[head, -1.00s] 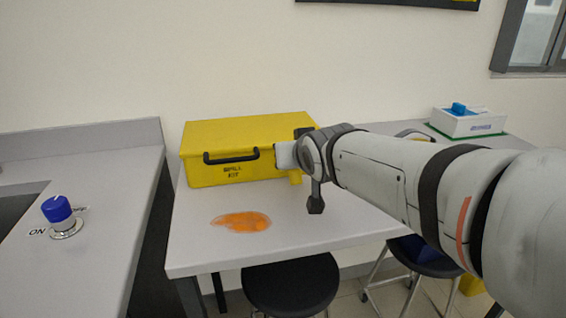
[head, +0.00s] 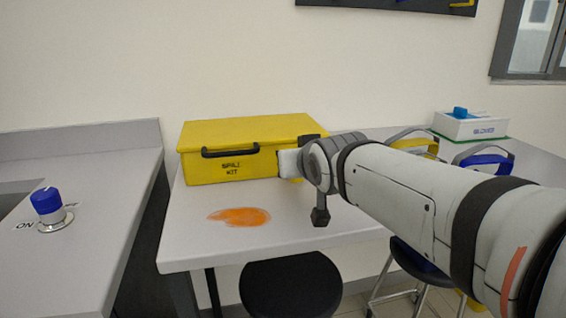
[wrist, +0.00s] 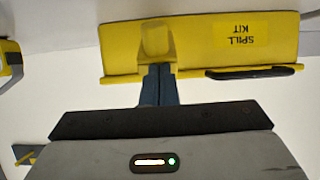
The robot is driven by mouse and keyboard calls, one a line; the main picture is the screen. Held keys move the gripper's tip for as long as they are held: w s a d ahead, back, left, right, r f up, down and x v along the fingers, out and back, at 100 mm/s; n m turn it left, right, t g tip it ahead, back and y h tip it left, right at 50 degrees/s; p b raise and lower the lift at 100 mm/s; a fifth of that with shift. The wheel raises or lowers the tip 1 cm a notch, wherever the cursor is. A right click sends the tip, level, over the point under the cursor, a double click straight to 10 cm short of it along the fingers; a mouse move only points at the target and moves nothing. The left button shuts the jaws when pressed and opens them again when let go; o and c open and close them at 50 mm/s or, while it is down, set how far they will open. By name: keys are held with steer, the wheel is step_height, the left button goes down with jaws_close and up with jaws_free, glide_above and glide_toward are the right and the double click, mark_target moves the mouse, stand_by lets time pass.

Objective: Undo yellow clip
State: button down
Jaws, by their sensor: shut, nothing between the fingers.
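The yellow spill kit box (head: 205,172) stands closed on the table, its black handle (head: 231,153) on the front. In the wrist view the box front (wrist: 205,50) is seen upside down, with the yellow clip (wrist: 155,40) beside the handle. My gripper (wrist: 158,68) is shut and empty, its dark fingertips together at the lid-side end of the clip. I cannot tell whether they touch it. In the head view the arm end covers the clip and hides the fingertips.
An orange spill (head: 240,217) lies on the table in front of the box. A yellow-handled caddy (head: 415,144), a blue one (head: 486,160) and a glove box (head: 470,125) stand to the right. A black stool (head: 290,285) stands at the table's front. A blue knob (head: 46,201) is on the left counter.

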steer(key=shift+s+f, duration=0.1)
steer(key=shift+f, duration=0.3)
steer(key=shift+w, duration=0.2)
steer(key=shift+w+f, duration=0.1)
steer(key=shift+w, duration=0.3)
steer(key=shift+w+a+r, duration=0.1)
steer(key=shift+w+r, duration=0.1)
steer(key=shift+r, duration=0.1)
step_height(320, 180, up, 10)
steer(key=p, duration=0.3)
steer(key=shift+s, duration=0.2)
